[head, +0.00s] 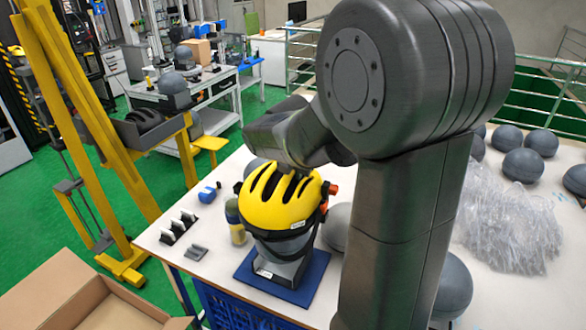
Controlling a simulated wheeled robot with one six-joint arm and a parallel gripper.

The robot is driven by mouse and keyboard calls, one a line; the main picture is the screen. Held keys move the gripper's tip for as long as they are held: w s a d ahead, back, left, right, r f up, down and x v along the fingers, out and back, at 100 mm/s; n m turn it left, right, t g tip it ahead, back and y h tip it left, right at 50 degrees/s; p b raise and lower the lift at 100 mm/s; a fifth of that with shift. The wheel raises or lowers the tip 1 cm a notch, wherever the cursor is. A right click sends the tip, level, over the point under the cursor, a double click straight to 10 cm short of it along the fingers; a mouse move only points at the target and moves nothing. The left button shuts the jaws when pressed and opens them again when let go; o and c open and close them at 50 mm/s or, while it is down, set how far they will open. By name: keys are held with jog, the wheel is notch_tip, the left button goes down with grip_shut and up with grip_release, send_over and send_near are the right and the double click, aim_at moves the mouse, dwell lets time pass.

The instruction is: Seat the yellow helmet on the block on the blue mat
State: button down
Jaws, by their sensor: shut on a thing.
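The yellow helmet (275,208), with dark vents and dark straps, is at the grey head-shaped block (288,268) on the blue mat (308,287). The block's lower part and base show below the helmet's rim; its top is hidden inside or behind the helmet. I cannot tell whether the helmet rests fully on it. The helmet looks roughly level. My gripper (290,176) comes down from above and is shut on the helmet; my wrist and the helmet hide most of the fingers. Orange parts show at the helmet's right side.
A bottle (235,222) stands close left of the helmet, with a blue item (208,193) behind it. Small dark holders (178,227) stand at the table's left. Grey headforms (523,166) and clear plastic (508,225) lie right. A yellow tower (85,130) and cardboard box (75,290) are left.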

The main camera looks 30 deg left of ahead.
notch_tip(320, 180, down, 11)
jog(key=b, duration=1)
jog(key=shift+f+b, duration=0.7)
jog(key=shift+f, duration=0.4)
jog(key=shift+d+f+p, duration=0.15)
jog(key=shift+f+p, duration=0.05)
jog(key=shift+p, duration=0.2)
jog(key=c, duration=1.2)
grip_release()
jog(key=c, duration=0.3)
jog(key=shift+c, duration=0.2)
jog(key=shift+r, duration=0.2)
